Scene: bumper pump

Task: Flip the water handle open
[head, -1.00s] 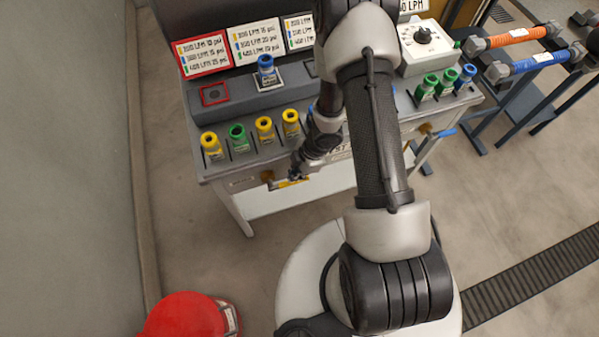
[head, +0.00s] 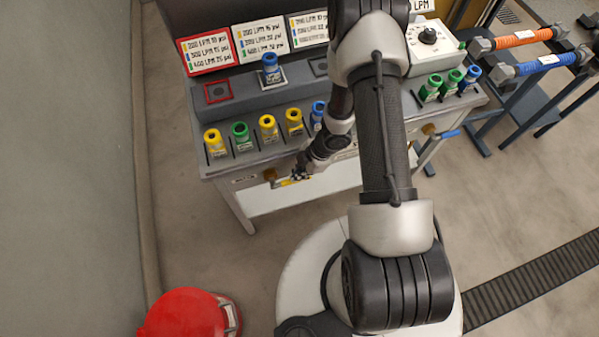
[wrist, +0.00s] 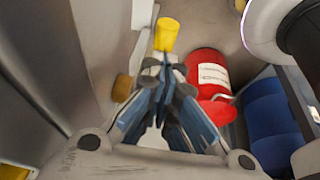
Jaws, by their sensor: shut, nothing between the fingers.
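A yellow handle (head: 288,183) sticks out at the front left of the pump table, beside a brass fitting (head: 269,174). My gripper (head: 301,173) is close to it and hides part of it. In the wrist view my gripper (wrist: 164,72) is shut and empty. The yellow handle end (wrist: 166,34) shows just beyond the fingertips; I cannot tell whether they touch. The brass fitting (wrist: 122,88) is left of the fingers. A second handle, blue (head: 447,134), is at the table's right front. I cannot read which one is the water handle.
Yellow, green and blue capped fittings (head: 240,135) stand along the pump table (head: 262,158). A dial box (head: 432,48) is at the right. A red container (head: 185,315) stands on the floor at lower left. A rack with orange and blue rollers (head: 540,62) is at upper right.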

